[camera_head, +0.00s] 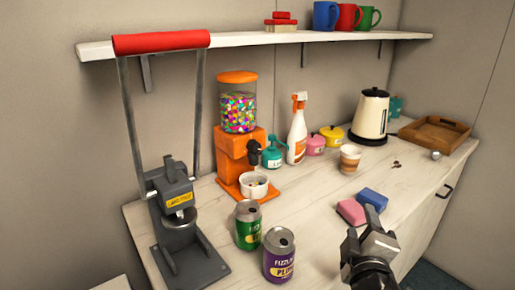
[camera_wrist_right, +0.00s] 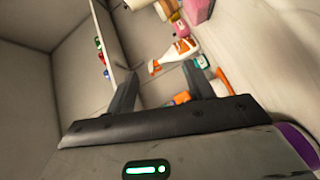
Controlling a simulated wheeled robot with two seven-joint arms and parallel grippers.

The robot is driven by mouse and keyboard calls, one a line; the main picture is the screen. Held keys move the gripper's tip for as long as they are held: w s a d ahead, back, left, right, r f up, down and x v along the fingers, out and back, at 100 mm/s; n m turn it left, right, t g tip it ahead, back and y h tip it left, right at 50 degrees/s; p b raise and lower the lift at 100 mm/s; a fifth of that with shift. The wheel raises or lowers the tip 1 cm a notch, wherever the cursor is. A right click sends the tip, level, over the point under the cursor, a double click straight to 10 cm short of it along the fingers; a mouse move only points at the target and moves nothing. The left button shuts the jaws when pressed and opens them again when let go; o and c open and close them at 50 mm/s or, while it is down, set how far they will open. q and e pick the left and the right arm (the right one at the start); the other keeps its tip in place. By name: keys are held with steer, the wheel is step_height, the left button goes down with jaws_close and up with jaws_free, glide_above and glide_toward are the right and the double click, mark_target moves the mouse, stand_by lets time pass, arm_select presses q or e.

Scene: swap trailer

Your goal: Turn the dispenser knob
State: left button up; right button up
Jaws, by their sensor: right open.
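The orange candy dispenser (camera_head: 236,150) stands on the white counter, with a clear globe of coloured candy on top. Its dark knob (camera_head: 253,146) is on the front right side. A small white bowl (camera_head: 254,186) sits at its base. My right gripper (camera_head: 364,228) is above the counter at the lower right, well apart from the dispenser. In the right wrist view its two fingers (camera_wrist_right: 160,85) are spread with nothing between them. Orange parts show beyond the fingers there, partly hidden, and I cannot make out the knob. My left gripper is not in view.
A green can (camera_head: 248,225) and a purple can (camera_head: 279,256) stand before the dispenser. A can crusher (camera_head: 181,220) with a red handle is at left. Sponges (camera_head: 352,212) lie near my gripper.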

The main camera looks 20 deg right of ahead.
steer(key=w+a+r+n+t+y, duration=0.3)
steer(key=r+n+t, duration=0.15)
steer(key=n, duration=0.35)
steer(key=w+a+r+n+t+y, duration=0.25)
steer(key=w+r+n, duration=0.2)
steer(key=n, duration=0.35)
steer(key=n+g+y, duration=0.5)
steer(key=n+y, duration=0.3)
steer(key=n, duration=1)
glide_toward(257, 148)
steer(key=shift+h, duration=0.25)
steer(key=x, duration=0.4)
steer(key=b+x, duration=0.1)
steer(key=x, duration=0.4)
steer(key=shift+s+a+r, duration=0.1)
steer(key=shift+a+r, duration=0.05)
steer(key=shift+a, duration=0.05)
steer(key=c, duration=1)
